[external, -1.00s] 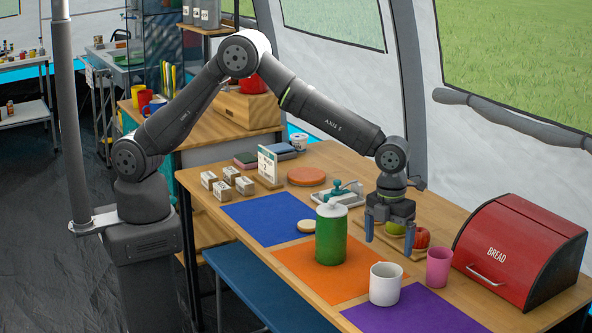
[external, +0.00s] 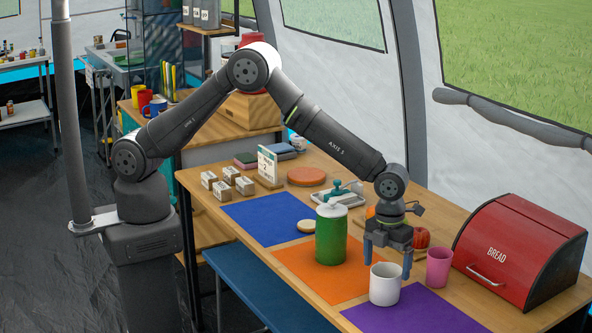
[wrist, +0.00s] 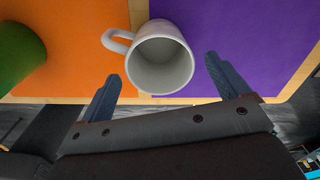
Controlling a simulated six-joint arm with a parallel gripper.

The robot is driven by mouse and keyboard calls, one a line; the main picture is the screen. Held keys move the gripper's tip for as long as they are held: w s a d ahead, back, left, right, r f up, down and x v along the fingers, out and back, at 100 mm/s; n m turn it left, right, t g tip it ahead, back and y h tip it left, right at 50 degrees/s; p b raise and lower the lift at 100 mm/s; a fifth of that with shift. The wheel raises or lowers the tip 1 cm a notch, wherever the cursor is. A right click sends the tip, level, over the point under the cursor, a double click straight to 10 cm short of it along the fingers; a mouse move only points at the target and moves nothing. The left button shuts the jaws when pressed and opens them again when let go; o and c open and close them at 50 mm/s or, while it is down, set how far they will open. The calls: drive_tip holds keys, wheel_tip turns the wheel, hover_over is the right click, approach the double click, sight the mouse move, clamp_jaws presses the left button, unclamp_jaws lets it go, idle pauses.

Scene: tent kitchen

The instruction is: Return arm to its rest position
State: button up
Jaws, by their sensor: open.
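My gripper (external: 387,262) is open and points down, just behind and above the white mug (external: 385,285) in the external view. In the wrist view my gripper (wrist: 164,80) has its two blue fingers spread wide, with nothing between the tips that I can see held. The white mug (wrist: 165,60) shows from above there, upright and empty, its handle toward the left. It stands by the border of the orange mat (external: 300,275) and the purple mat (external: 420,312). I cannot tell from these views how far the fingertips are above the mug's rim.
A green canister (external: 331,238) stands left of my gripper. A pink cup (external: 439,267) and red bread box (external: 520,250) are on the right. A red apple (external: 421,238) sits just behind my gripper. The blue mat (external: 262,215) has open room.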

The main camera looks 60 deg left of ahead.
wheel_tip(320, 180, down, 5)
drive_tip(key=shift+f, duration=0.15)
wheel_tip(320, 180, up, 3)
drive_tip(key=shift+f, duration=0.1)
drive_tip(key=shift+r, duration=0.65)
drive_tip(key=shift+f, duration=0.1)
